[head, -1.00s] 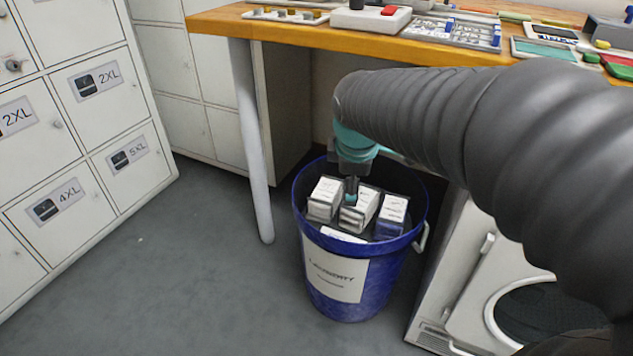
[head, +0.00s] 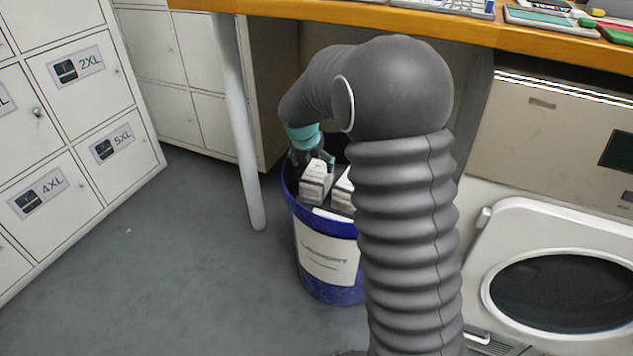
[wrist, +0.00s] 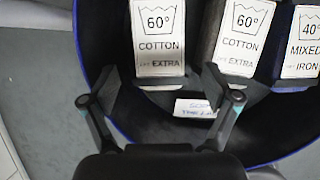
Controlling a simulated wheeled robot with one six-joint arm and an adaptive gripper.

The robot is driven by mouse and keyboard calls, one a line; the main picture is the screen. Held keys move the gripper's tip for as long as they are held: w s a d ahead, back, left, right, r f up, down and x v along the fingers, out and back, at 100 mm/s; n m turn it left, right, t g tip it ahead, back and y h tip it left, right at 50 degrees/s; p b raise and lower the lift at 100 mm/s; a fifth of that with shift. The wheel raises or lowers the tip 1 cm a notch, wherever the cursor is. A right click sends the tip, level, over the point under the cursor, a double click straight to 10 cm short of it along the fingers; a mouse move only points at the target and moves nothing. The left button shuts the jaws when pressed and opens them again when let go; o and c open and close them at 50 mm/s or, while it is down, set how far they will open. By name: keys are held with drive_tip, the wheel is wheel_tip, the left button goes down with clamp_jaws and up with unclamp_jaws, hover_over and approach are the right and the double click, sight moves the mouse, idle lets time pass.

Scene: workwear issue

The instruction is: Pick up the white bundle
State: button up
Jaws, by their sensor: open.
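Several boxy bundles with white care labels stand in a blue laundry bucket (head: 328,285). The left bundle (head: 315,184) looks white and grey; a second bundle (head: 342,192) is partly hidden by my arm. In the wrist view, the left label (wrist: 158,40) and the middle label (wrist: 240,38) read 60° cotton, and the right label (wrist: 303,42) reads 40° mixed iron.
A white table leg (head: 240,130) stands left of the bucket, under a wooden worktop (head: 420,22). A washing machine (head: 500,230) is at right, lockers (head: 85,130) at left. A white card (wrist: 196,107) lies in the bucket. The grey floor is clear in front.

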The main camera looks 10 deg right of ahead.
sight(316, 173)
drive_tip(key=b+x, duration=0.1)
drive_tip(key=x, duration=0.8)
drive_tip(key=shift+w+d+f, duration=0.1)
drive_tip(key=shift+w+f, duration=0.1)
drive_tip(key=shift+w, duration=0.1)
drive_tip(key=c, duration=1)
drive_tip(key=shift+r, duration=0.15)
